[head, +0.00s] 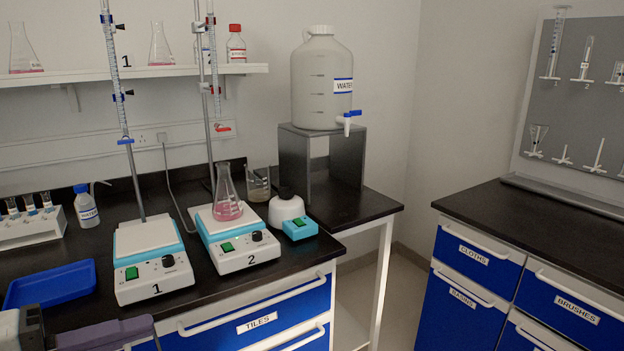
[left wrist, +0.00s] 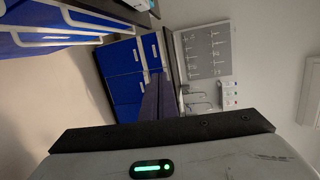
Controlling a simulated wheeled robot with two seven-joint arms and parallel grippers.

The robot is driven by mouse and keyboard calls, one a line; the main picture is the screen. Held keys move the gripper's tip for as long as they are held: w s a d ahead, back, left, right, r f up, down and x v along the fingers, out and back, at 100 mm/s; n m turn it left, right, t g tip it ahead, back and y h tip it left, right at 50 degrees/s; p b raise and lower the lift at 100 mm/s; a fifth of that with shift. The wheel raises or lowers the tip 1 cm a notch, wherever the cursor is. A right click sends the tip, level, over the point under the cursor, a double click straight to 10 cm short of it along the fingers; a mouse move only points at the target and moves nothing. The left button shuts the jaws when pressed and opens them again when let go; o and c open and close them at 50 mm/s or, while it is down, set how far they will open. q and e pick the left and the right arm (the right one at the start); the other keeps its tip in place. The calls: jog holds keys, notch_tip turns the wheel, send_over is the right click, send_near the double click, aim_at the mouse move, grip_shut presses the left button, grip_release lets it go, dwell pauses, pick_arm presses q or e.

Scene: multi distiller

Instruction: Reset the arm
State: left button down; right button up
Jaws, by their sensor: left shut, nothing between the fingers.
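My left gripper (head: 146,324) shows at the bottom left of the head view, low in front of the bench edge. Its dark fingers are closed together with nothing between them. They also show in the left wrist view (left wrist: 157,80), pointing toward blue cabinets. The left gripper touches no object that I can see. My right gripper is in neither view. The conical flask (head: 228,195) with pink liquid stands on stirrer 2 (head: 236,241). Stirrer 1 (head: 150,272) has a bare top plate.
A blue tray (head: 50,285) lies near the bench front at left, close to my gripper. Burette stands rise behind both stirrers. A water carboy (head: 321,85) sits on a grey stand (head: 294,160). Drawers (head: 262,322) front the bench. Floor is open between the two benches.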

pick_arm(q)
jog(key=s+a+f+n+t+y, duration=0.1)
jog(key=a+f+n+t+y, duration=0.2)
jog(key=f+n, duration=0.6)
jog(key=s+a+f+n+t+y, duration=0.1)
jog(key=s+a+f+n+y, duration=0.15)
jog(key=f+n+y, duration=0.55)
jog(key=s+d+f+n+g, duration=0.2)
jog(key=s+d+f+n, duration=0.2)
jog(key=s+d+f, duration=0.2)
jog(key=s+d+f+n+g+h, duration=0.1)
jog(key=s+d+f+n+g, duration=0.2)
jog(key=d+f, duration=0.6)
jog(key=s+f+n, duration=0.2)
jog(key=s+f, duration=0.1)
jog(key=f, duration=0.1)
jog(key=shift+s+d+n+g+p, duration=0.3)
jog(key=shift+d+p, duration=0.05)
jog(key=shift+a, duration=0.1)
